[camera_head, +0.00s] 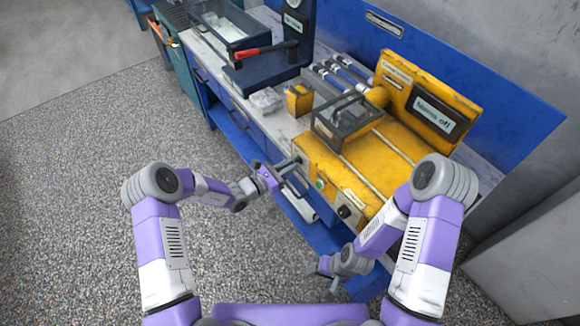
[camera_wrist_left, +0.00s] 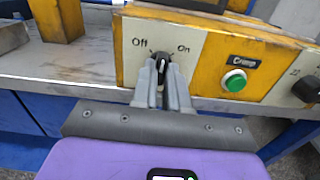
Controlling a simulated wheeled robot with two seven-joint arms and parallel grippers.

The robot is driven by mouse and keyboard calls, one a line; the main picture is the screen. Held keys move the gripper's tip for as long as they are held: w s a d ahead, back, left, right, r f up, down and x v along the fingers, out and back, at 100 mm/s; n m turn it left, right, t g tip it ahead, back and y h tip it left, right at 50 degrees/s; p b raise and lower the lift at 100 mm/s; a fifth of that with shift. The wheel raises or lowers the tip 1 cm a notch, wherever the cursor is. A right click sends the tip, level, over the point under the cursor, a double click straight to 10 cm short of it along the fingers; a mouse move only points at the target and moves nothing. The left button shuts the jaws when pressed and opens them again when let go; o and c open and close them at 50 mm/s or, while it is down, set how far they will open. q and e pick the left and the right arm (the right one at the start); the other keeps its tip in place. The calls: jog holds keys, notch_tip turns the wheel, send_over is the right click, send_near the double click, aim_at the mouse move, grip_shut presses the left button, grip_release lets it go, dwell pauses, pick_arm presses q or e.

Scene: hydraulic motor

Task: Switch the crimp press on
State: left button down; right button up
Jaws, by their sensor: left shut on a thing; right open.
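The yellow crimp press (camera_head: 380,150) stands on the workbench, and its display panel (camera_head: 437,112) shows text that ends in "off". In the left wrist view its front panel has a black rotary switch (camera_wrist_left: 161,57) between the labels "Off" and "On". My left gripper (camera_wrist_left: 163,83) is shut on this switch, with its fingers on either side; they partly hide the knob, and I cannot tell its exact setting. My left gripper also shows at the press front in the head view (camera_head: 288,170). My right gripper (camera_head: 328,283) is open and empty, low in front of the bench.
A green "Crimp" button (camera_wrist_left: 235,81) and another black knob (camera_wrist_left: 306,89) are right of the switch. A clear guard box (camera_head: 347,118) sits on the press. A blue device with a red-handled lever (camera_head: 262,52) stands farther back. The floor left is clear.

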pick_arm(q)
jog(key=shift+m+b, duration=1.2)
jog(key=shift+m, duration=3)
jog(key=c, duration=1.1)
grip_release()
jog(key=shift+c, duration=0.2)
jog(key=p+v, duration=0.1)
jog(key=v, duration=0.6)
jog(key=shift+a, duration=0.25)
jog(key=shift+s, duration=0.15)
